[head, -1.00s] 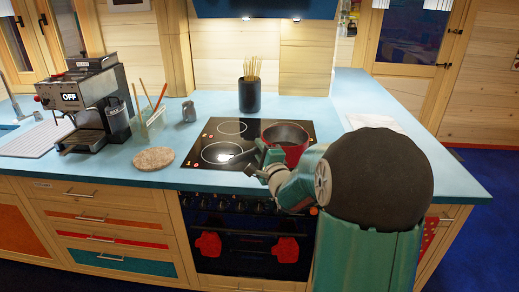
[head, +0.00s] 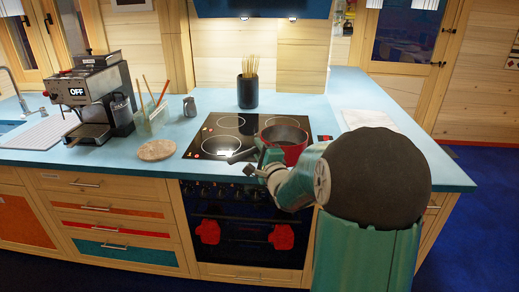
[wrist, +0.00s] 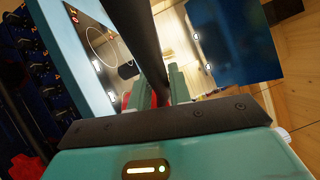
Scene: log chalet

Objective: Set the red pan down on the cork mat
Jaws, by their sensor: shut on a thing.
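The red pan (head: 293,152) is over the right side of the black cooktop in the head view, upright, with its dark handle (head: 243,155) pointing left. I cannot tell whether its base touches the glass. My gripper (head: 262,162) is shut on the handle; in the wrist view the dark handle (wrist: 146,45) runs between the two green fingers (wrist: 158,90). The round cork mat (head: 157,150) lies bare on the blue counter, left of the cooktop and of my gripper. My arm hides part of the pan's near side.
The cooktop (head: 228,131) lies between pan and mat. Behind the mat stand a glass holder with sticks (head: 152,120) and a small metal jug (head: 190,107). A coffee machine (head: 95,100) is further left. A black cup of skewers (head: 247,90) stands behind the cooktop.

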